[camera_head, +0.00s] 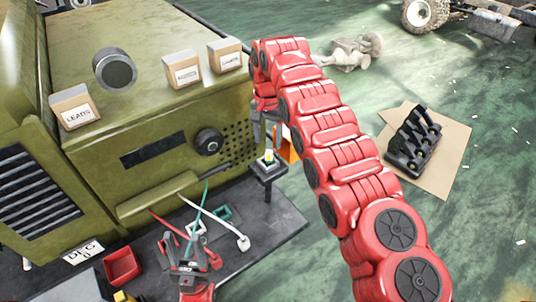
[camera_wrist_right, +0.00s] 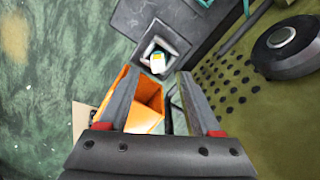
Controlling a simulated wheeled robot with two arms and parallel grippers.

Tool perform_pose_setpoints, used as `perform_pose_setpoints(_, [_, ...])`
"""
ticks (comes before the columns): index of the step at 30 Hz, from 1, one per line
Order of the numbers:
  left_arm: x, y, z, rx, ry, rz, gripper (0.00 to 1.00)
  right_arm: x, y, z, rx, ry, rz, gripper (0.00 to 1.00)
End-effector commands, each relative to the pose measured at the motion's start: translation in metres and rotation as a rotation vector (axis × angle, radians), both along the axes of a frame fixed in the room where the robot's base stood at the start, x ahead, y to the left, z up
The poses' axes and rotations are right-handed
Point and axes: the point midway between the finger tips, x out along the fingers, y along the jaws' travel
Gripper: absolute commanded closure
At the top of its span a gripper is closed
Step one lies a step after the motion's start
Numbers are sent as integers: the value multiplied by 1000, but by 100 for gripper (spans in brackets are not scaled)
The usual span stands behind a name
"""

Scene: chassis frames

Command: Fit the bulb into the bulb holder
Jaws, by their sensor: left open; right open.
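A small white and yellow piece that looks like the bulb (camera_head: 269,156) sits on top of a dark square stand (camera_head: 268,171), upright beside the green cabinet. In the right wrist view the bulb (camera_wrist_right: 157,60) lies inside the stand's square top (camera_wrist_right: 167,42); I cannot tell how deep it sits or which part is the holder. My right gripper (camera_head: 265,138) is open and empty just above it, pointing down. In the wrist view the bulb is just beyond the gap between the fingertips (camera_wrist_right: 159,76). My left gripper (camera_head: 182,243) is open at the lower left, apart from the stand.
The green cabinet (camera_head: 160,120) carries small labelled boxes (camera_head: 182,69) and a round knob (camera_head: 208,141). An orange box (camera_wrist_right: 145,105) is close by the right fingers. Cables (camera_head: 220,222) and a red bin (camera_head: 123,266) lie near my left gripper. A black rack (camera_head: 412,142) stands on cardboard.

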Motion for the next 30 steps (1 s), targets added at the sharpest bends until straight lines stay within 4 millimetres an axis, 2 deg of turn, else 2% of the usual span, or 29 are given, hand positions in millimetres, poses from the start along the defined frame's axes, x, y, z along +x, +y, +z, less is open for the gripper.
perform_pose_setpoints(1, [0,0,-7,0,-1,0,50,-1,2,8,3,-1,1,35])
perform_pose_setpoints(3, [0,0,3,0,0,0,50,-1,3,21,1,3,3,35])
perform_pose_setpoints(7, [0,0,8,0,0,0,50,-2,2,35,2,4,2,35])
perform_pose_setpoints(8, [0,0,17,0,0,0,50,-2,1,44,1,4,1,35])
perform_pose_setpoints(10, [0,0,24,0,-1,0,50,-1,0,51,1,4,0,35])
perform_pose_setpoints(30, [0,0,30,0,0,0,50,-1,0,57,0,3,-1,35])
